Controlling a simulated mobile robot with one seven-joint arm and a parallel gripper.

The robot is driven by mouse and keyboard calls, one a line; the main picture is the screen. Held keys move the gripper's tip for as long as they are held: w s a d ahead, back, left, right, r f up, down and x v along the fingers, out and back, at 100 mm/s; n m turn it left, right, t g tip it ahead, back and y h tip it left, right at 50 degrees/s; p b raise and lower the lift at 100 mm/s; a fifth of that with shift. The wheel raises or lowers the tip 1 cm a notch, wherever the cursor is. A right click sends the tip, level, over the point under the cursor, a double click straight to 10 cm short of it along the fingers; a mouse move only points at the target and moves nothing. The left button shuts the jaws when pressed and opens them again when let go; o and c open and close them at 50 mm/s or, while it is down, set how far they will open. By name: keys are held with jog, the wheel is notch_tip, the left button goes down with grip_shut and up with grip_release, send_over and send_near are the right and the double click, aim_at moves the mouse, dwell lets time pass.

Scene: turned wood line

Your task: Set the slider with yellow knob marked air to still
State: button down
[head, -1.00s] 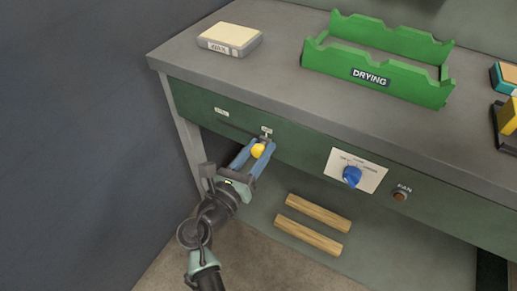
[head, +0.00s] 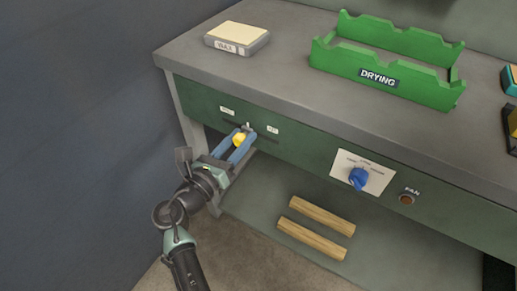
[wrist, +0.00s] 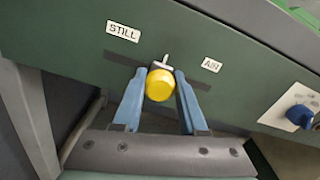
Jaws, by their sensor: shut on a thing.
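The yellow knob (wrist: 160,85) of the slider sits on a dark slot in the green bench front, between two labels. In the wrist view the "STILL" label (wrist: 123,31) is on the left and the "AIR" label (wrist: 212,65) on the right. The knob is about midway along the slot, with a small pale pointer above it. My gripper (head: 239,139) is shut on the knob, with one blue finger on each side; it also shows in the wrist view (wrist: 159,90).
A blue dial (head: 358,179) on a white plate and a fan button (head: 406,199) are to the right. A green drying rack (head: 385,80) and a wax block (head: 237,39) stand on the bench top. Two wooden sticks (head: 316,228) lie on the lower shelf.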

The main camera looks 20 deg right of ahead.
aim_at(227, 120)
jog(key=w+a+b, duration=0.1)
jog(key=w, duration=0.1)
jog(key=w+a, duration=0.2)
jog(key=shift+a+f+b, duration=0.1)
jog(key=shift+f+b, duration=0.1)
jog(key=shift+b, duration=0.15)
jog(key=shift+w+a+r, duration=0.2)
jog(key=shift+w+a, duration=0.2)
jog(key=shift+c, duration=2.3)
grip_release()
jog(key=shift+w, duration=0.1)
jog(key=p+v, duration=0.3)
jog(key=v, duration=1)
jog(key=shift+d, duration=0.1)
